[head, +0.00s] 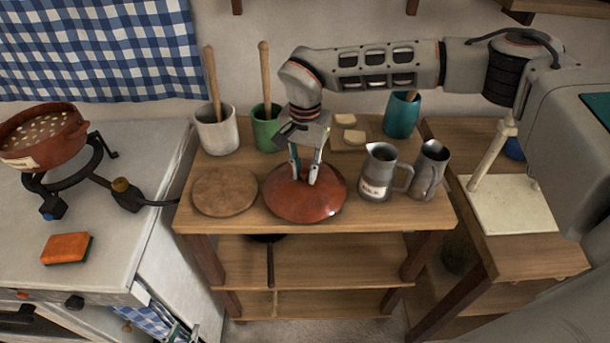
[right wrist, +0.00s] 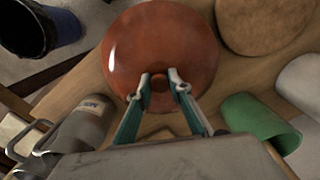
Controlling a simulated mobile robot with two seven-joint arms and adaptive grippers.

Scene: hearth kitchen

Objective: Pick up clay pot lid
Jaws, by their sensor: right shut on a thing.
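The clay pot lid (head: 290,202) is a reddish-brown shallow dome at the front middle of the wooden shelf's top. It also fills the upper middle of the right wrist view (right wrist: 160,45). My right gripper (head: 305,180) points down over the lid's centre. Its two fingers are shut on the lid's small knob (right wrist: 185,84), one finger on each side. I cannot tell whether the lid touches the shelf top or is slightly above it.
A round cork mat (head: 224,192) lies left of the lid. Two metal jugs (head: 381,172) stand close on its right. White (head: 217,132) and green (head: 266,130) crocks and a teal cup (head: 401,116) stand behind. A clay pot (head: 45,137) sits on the stove.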

